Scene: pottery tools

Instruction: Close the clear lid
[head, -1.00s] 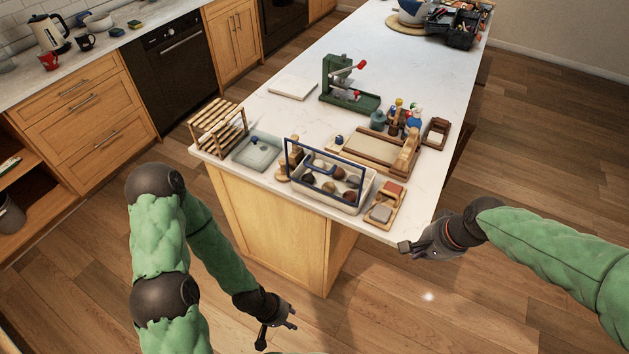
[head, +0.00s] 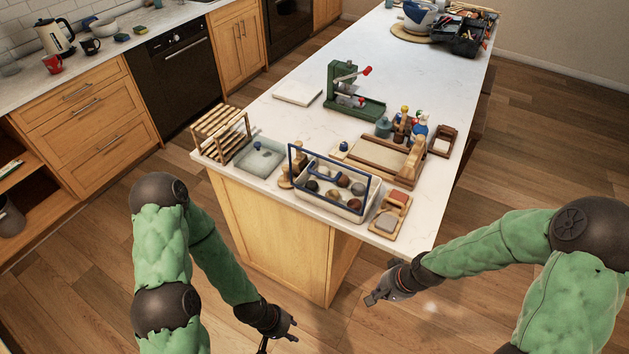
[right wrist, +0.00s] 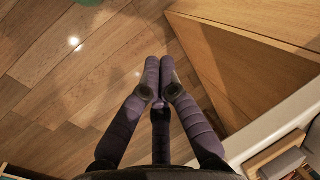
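A white box (head: 330,203) of rounded brown, grey and dark pieces sits near the front edge of the island counter. My right gripper (head: 372,298) is below and in front of the counter, apart from the box. In the right wrist view its fingertips (right wrist: 160,75) meet with nothing between them. My left gripper (head: 278,335) is low at the bottom, away from the counter, its fingers apart and empty.
Left of the box are a translucent square tray (head: 247,163) and a wooden rack (head: 221,135). Right of it is a small wooden tray (head: 390,222). Behind are a wooden board (head: 381,155) and a green press (head: 352,103). The floor before the island is free.

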